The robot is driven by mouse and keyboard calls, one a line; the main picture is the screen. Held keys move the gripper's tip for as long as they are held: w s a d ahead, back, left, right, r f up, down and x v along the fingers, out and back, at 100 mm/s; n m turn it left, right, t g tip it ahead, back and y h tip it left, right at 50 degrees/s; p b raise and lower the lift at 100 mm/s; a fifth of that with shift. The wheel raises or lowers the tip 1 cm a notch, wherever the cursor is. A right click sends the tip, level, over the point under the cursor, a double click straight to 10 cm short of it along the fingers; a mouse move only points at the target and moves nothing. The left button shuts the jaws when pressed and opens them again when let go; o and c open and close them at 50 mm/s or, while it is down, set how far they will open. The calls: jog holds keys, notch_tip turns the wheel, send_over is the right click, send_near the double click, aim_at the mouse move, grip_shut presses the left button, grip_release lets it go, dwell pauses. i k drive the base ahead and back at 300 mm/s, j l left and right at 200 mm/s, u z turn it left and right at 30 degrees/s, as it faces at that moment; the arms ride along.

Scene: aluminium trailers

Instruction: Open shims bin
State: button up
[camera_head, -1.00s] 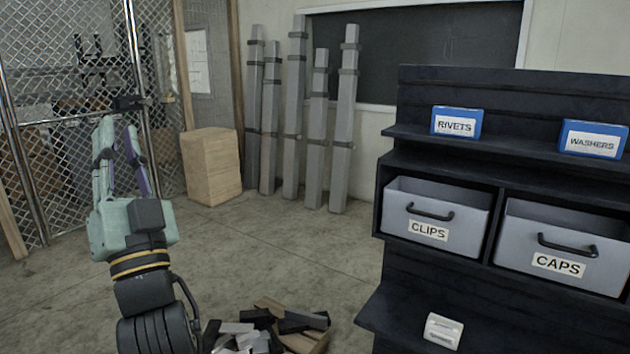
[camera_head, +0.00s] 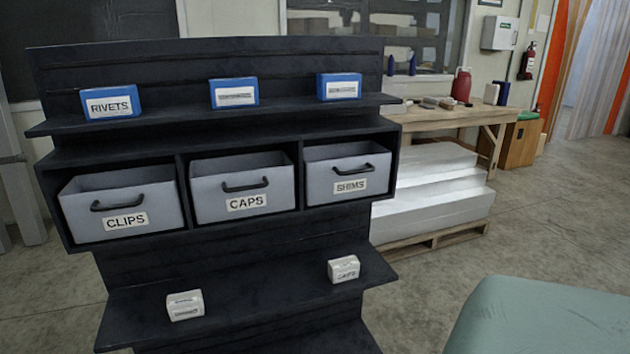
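The shims bin (camera_head: 345,184) is a grey drawer-like bin with a black handle and a SHIMS label. It sits in the right compartment of the dark shelf unit (camera_head: 250,153), pushed in like its neighbours. The caps bin (camera_head: 243,205) is in the middle compartment and the clips bin (camera_head: 125,220) in the left one. My gripper is not in view. A pale green surface at the lower right corner looks like part of my arm.
Blue boxes, one labelled RIVETS (camera_head: 111,102), stand on the upper shelf. Two small white boxes (camera_head: 344,269) sit on the lower shelf. White stacked slabs (camera_head: 435,200) on a pallet and a wooden workbench (camera_head: 450,115) stand right of the shelf. Concrete floor at right is open.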

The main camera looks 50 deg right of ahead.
aim_at(336, 172)
jog(key=k+z, duration=0.15)
jog(key=z, duration=1.45)
jog(key=i+u, duration=0.25)
jog(key=u, duration=0.2)
jog(key=i+u, duration=0.25)
jog(key=u, duration=0.25)
